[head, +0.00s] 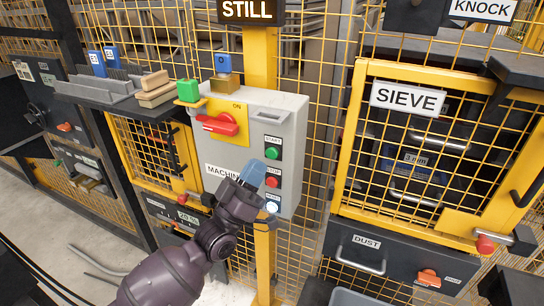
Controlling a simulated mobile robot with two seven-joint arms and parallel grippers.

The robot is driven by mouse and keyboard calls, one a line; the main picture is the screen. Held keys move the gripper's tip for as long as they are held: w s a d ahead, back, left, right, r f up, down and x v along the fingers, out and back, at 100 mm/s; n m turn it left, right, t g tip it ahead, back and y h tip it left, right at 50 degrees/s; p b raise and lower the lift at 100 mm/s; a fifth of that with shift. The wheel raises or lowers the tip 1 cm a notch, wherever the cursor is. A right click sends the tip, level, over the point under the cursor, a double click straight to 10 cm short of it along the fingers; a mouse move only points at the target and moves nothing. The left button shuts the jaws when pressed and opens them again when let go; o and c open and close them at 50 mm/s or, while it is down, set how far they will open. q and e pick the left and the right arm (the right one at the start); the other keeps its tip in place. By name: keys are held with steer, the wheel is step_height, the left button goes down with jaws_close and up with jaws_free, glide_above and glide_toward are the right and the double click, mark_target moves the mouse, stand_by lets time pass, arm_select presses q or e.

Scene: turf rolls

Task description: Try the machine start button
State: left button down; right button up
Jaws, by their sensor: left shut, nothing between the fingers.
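The grey machine control box (287,110) hangs on the yellow fence post, with a label reading "MACHIN", partly hidden by my arm. On its right side a green start button (271,153) sits above a red stop button (272,182) and a pale, lit-looking button (272,207). My left gripper (253,171), shut and empty with bluish fingertips, is just left of and below the green button; I cannot tell whether it touches the box. A red rotary handle (218,125) sits on a yellow plate marked "ON". A sign (250,10) above reads "STILL". My right gripper is not in view.
A blue padlock-like item (223,63) and a green one (188,90) sit at the box's upper left. A grey shelf (100,90) is farther left. The yellow mesh "SIEVE" gate (352,150) and "DUST" drawer (400,272) are at right.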

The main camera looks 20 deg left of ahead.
mark_target(272, 153)
arm_select(q)
steer(key=shift+w+d, duration=0.1)
steer(key=shift+w, duration=1.05)
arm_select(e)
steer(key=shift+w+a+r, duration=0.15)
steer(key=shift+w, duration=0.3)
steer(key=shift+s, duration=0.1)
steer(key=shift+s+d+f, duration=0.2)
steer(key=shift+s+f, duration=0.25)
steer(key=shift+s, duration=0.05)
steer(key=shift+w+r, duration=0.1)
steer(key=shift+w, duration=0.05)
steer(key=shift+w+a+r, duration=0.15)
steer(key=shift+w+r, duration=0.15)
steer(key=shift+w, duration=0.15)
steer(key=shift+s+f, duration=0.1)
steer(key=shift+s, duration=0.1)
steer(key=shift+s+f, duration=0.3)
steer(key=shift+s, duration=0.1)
